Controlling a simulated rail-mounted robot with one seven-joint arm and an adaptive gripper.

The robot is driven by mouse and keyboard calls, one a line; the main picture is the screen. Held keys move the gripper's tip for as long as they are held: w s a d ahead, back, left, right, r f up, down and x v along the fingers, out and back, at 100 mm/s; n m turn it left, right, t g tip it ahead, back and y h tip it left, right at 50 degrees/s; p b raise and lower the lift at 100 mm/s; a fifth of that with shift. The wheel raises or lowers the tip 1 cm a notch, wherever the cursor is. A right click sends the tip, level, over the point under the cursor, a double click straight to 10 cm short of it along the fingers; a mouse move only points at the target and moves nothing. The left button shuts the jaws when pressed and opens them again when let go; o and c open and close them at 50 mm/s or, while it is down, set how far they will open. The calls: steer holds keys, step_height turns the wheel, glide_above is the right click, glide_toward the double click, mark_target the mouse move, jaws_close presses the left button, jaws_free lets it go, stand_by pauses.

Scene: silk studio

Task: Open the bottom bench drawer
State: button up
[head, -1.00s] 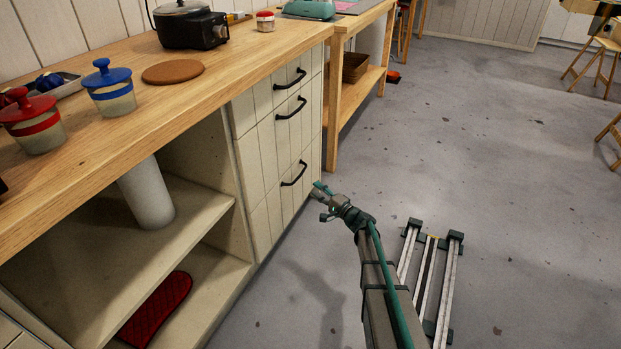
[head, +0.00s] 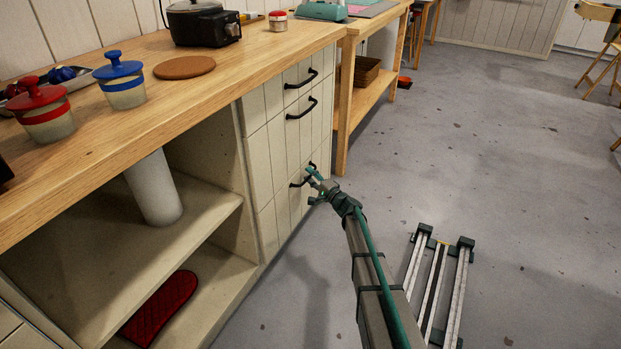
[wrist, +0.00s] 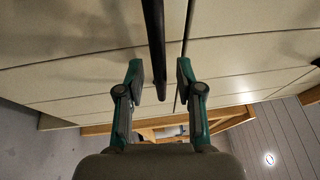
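The bottom bench drawer (head: 294,208) is the lowest of three cream plank-faced drawers and looks closed. Its dark bar handle (head: 297,184) is partly hidden behind my gripper (head: 314,186). In the wrist view the handle (wrist: 155,45) runs down the middle as a dark bar. My gripper (wrist: 160,82) is open, with one teal finger on each side of the handle's line. The handle's end lies between the fingertips, and I see a gap on both sides of it. Whether a fingertip touches the drawer front I cannot tell.
Above are two more drawers with dark handles (head: 301,109). To the left is an open shelf with a white cylinder (head: 153,188) and a red quilted mitt (head: 162,308). A wooden table leg (head: 346,130) stands beyond the drawers.

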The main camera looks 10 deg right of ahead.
jaws_close()
stand_by(0.6)
